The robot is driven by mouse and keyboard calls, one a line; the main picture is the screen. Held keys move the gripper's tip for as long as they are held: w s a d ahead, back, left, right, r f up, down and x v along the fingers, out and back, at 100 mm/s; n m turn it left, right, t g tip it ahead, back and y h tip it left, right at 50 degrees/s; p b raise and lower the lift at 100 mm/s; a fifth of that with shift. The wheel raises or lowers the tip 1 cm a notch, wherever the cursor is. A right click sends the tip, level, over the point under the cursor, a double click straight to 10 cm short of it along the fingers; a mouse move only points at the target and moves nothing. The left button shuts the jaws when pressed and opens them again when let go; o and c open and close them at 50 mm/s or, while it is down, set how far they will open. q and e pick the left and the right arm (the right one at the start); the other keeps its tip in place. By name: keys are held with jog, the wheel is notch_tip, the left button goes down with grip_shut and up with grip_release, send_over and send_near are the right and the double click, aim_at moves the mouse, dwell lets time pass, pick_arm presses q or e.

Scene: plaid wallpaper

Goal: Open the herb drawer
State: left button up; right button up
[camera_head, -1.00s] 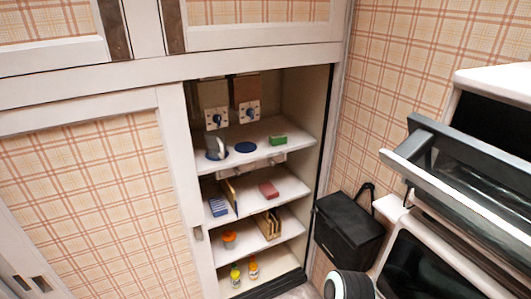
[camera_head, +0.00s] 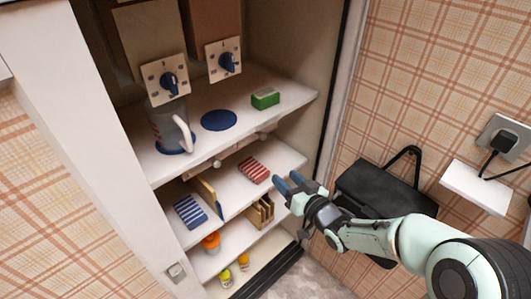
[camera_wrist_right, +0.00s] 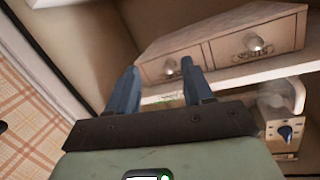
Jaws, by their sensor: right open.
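A small wooden drawer unit (camera_wrist_right: 222,45) has two fronts side by side, each with a round knob. The wrist view shows it upside down. The drawer at the right of that view (camera_wrist_right: 285,38) has a label that seems to read "ROOTS". The other drawer (camera_wrist_right: 150,70) has its label area hidden behind a finger; both look shut. In the head view the unit (camera_head: 240,149) hangs under the top shelf, mostly hidden by it. My right gripper (camera_head: 288,182) is open and empty, right of the unit; its fingers (camera_wrist_right: 160,75) point towards the fronts. My left gripper is out of view.
The top shelf (camera_head: 285,90) holds a jug (camera_head: 168,128) and a green block (camera_head: 265,98). Below lie a red striped box (camera_head: 254,170), a blue striped box (camera_head: 190,212) and jars. A black box (camera_head: 385,188) hangs right of my gripper. The cabinet's side edge is close.

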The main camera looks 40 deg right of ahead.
jog(key=t, duration=0.2)
send_near(265, 138)
jog(key=shift+n, duration=0.3)
jog(key=w, duration=0.6)
jog(key=w+d+b, duration=0.1)
jog(key=w, duration=0.2)
jog(key=shift+r, duration=0.2)
jog(key=shift+s, duration=0.1)
grip_shut()
